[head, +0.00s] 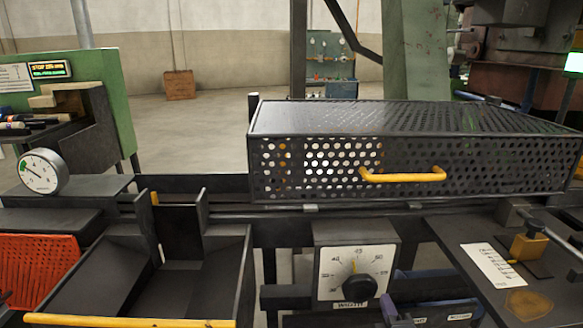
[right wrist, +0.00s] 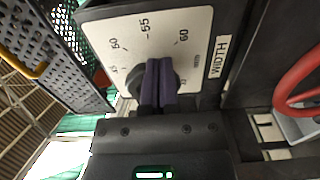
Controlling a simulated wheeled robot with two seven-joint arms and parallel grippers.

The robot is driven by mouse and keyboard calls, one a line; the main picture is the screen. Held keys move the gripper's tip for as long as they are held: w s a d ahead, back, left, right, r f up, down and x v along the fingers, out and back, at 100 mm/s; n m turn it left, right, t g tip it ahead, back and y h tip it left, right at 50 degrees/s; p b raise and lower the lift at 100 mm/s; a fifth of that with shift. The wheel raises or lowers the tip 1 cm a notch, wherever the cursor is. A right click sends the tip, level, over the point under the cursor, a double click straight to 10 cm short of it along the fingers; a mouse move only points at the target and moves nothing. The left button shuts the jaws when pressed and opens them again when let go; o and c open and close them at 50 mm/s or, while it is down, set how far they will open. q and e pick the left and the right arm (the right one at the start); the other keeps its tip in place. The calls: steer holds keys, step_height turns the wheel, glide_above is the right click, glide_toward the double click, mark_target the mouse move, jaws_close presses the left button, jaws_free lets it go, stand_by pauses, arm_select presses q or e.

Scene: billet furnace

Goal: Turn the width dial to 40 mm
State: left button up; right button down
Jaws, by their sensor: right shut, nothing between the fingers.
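The width dial (head: 334,286) is a white square scale plate on a dark box at the lower middle of the head view, with a round black knob (head: 357,288). Its yellow pointer (head: 353,266) points nearly straight up, close to the 45 mark and slightly left of it. The dial also shows in the right wrist view (right wrist: 197,55), turned sideways. There my right gripper (right wrist: 159,65) is shut and empty, its dark purple fingers in front of the knob and hiding most of it. Whether they touch it I cannot tell. My left gripper is not in view.
A perforated guard (head: 440,160) with a yellow handle (head: 402,175) spans above the dial. A dark tray with a yellow edge (head: 130,321) lies to its left. A red ring (right wrist: 297,85) shows at right in the wrist view.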

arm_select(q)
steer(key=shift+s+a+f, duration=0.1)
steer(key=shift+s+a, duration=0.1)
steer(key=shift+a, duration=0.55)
arm_select(e)
steer(key=shift+w, duration=0.55)
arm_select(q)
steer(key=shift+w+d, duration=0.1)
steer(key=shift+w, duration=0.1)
arm_select(e)
steer(key=shift+a, duration=0.1)
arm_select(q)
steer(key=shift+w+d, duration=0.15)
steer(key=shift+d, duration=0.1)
arm_select(e)
steer(key=shift+a+r, duration=0.1)
steer(key=shift+a, duration=0.05)
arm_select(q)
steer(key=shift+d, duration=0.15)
arm_select(e)
steer(key=shift+a, duration=0.1)
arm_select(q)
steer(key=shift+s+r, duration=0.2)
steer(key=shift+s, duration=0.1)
arm_select(e)
steer(key=shift+r, duration=0.2)
